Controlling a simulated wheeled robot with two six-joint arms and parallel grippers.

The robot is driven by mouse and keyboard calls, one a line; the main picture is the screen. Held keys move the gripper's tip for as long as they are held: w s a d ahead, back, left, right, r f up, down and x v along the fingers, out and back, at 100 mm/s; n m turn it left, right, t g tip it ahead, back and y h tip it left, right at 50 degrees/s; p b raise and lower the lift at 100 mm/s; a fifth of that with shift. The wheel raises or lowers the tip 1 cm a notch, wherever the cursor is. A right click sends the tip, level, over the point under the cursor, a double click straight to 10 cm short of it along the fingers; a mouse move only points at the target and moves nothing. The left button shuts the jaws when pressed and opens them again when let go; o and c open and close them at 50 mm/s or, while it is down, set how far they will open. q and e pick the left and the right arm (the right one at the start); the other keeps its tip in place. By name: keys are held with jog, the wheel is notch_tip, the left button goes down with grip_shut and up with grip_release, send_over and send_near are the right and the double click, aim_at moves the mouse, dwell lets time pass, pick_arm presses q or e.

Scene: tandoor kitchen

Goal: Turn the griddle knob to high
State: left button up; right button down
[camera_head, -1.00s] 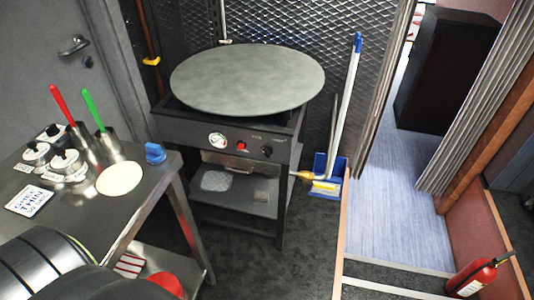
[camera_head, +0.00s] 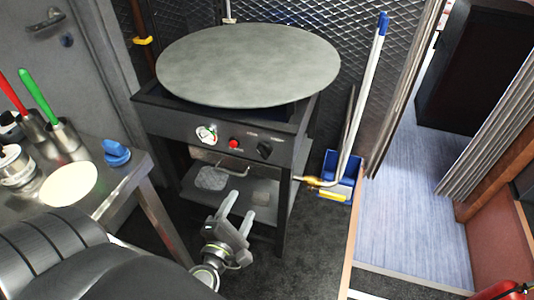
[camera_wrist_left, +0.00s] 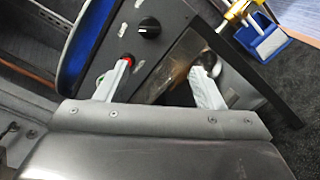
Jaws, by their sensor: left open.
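The round grey griddle plate (camera_head: 248,65) sits on a dark stand with a front panel. The black griddle knob (camera_head: 265,150) is at the right end of that panel, and it also shows near the top of the left wrist view (camera_wrist_left: 148,28). My left gripper (camera_head: 240,200) is open and empty, below and in front of the panel, apart from the knob. In the left wrist view its two fingers (camera_wrist_left: 165,78) are spread, one overlapping the red button in the picture. The knob's setting is too small to read. My right gripper is not in view.
A gauge (camera_head: 206,134) and red button (camera_head: 234,143) are left of the knob. A brass valve (camera_head: 310,182) and blue dustpan (camera_head: 341,176) stand at the right. A steel counter (camera_head: 128,178) is at the left.

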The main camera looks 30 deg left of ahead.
pick_arm(q)
jog(key=r+n, duration=0.1)
jog(key=r, duration=0.1)
jog(key=p, duration=0.4)
send_near(263, 155)
jog(key=p+x, duration=0.1)
jog(key=x, duration=0.8)
jog(key=shift+w, duration=0.15)
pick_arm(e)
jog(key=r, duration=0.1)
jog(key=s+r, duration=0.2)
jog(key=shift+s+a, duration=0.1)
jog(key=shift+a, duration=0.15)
pick_arm(q)
jog(key=c, duration=0.9)
